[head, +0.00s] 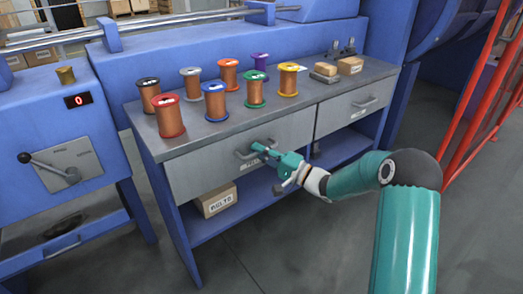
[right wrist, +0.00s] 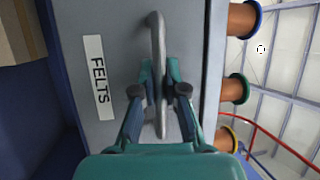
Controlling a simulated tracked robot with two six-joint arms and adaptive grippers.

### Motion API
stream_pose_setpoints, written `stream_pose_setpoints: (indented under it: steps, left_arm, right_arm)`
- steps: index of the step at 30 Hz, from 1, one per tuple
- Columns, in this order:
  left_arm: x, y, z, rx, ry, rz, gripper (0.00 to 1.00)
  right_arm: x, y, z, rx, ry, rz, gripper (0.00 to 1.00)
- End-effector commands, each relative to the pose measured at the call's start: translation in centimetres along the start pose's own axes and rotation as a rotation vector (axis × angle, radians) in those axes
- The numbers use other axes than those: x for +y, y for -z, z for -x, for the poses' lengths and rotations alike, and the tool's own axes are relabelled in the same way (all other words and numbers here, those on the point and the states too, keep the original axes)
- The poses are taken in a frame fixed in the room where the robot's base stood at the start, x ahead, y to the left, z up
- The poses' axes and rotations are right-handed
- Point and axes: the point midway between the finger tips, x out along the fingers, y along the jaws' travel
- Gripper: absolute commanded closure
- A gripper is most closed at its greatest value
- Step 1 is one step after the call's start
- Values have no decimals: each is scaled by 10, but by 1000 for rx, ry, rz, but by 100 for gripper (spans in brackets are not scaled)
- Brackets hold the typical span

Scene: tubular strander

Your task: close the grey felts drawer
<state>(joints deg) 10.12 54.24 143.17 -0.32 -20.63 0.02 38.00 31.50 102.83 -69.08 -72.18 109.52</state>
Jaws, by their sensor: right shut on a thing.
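The grey felts drawer (head: 200,168) is the left one of two drawers under the bench top. Its front looks close to flush with the bench; I cannot tell if a small gap is left. In the right wrist view the drawer front (right wrist: 125,30) fills the middle, with a white FELTS label (right wrist: 98,77). My right gripper (head: 261,150) is at the drawer's bar handle (right wrist: 158,32), one finger on each side, shut on it. The fingers also show in the right wrist view (right wrist: 160,82). My left gripper is not in view.
Several wire spools, such as the red one (head: 170,117), stand on the grey bench top (head: 205,128). A second drawer (head: 355,107) is to the right. A carton (head: 217,200) sits on the blue lower shelf (head: 250,198). Red guard rails (head: 488,90) stand at right. Floor in front is clear.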

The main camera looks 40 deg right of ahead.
Motion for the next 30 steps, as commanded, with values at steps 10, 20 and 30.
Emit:
stream_pose_setpoints:
  steps: [10, 20, 30]
  left_arm:
    - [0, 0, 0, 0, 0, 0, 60]
    - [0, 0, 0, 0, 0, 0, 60]
    - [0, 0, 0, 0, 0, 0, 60]
  right_arm:
    - [0, 2, 0, 5, -3, 0, 63]
    - [1, 2, 15, 7, -4, 0, 63]
    - [1, 3, 81, 10, -4, 0, 63]
